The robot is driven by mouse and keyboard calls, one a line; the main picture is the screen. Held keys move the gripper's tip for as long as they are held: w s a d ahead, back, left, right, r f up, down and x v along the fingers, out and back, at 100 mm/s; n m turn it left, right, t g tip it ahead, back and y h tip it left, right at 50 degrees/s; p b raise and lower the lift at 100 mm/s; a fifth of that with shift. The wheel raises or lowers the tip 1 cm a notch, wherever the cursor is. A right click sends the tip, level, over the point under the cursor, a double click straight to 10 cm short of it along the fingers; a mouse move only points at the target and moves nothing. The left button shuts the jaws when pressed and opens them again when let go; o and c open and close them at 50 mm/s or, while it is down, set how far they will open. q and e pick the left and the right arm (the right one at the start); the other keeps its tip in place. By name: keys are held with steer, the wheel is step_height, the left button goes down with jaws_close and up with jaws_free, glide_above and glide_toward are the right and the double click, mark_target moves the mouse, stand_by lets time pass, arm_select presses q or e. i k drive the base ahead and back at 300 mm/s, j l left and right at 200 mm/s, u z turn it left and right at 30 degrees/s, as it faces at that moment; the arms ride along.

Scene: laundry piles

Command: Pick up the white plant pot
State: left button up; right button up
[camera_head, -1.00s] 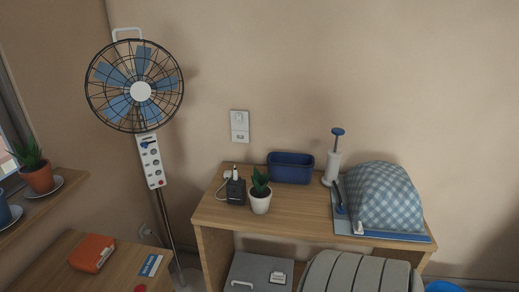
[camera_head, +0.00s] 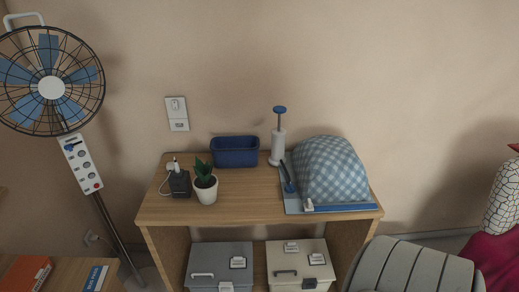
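The white plant pot (camera_head: 205,192) stands upright on the wooden shelf top, near its front left. A green leafy plant (camera_head: 203,172) grows in it. A black charger block (camera_head: 179,184) with a white plug stands close to its left. Neither of my grippers shows in the head view.
On the wooden shelf unit (camera_head: 245,208) are a blue bin (camera_head: 235,152), a white pump bottle (camera_head: 277,148) and a blue checked cover (camera_head: 331,168) on a board. Two boxes sit below. A fan (camera_head: 52,88) stands at left; a grey ribbed object (camera_head: 415,268) is at front right.

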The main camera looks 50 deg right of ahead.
mark_target(205, 183)
steer(key=i+l+z, duration=0.1)
steer(key=z, duration=0.95)
steer(key=i+l, duration=0.05)
steer(key=l, duration=0.05)
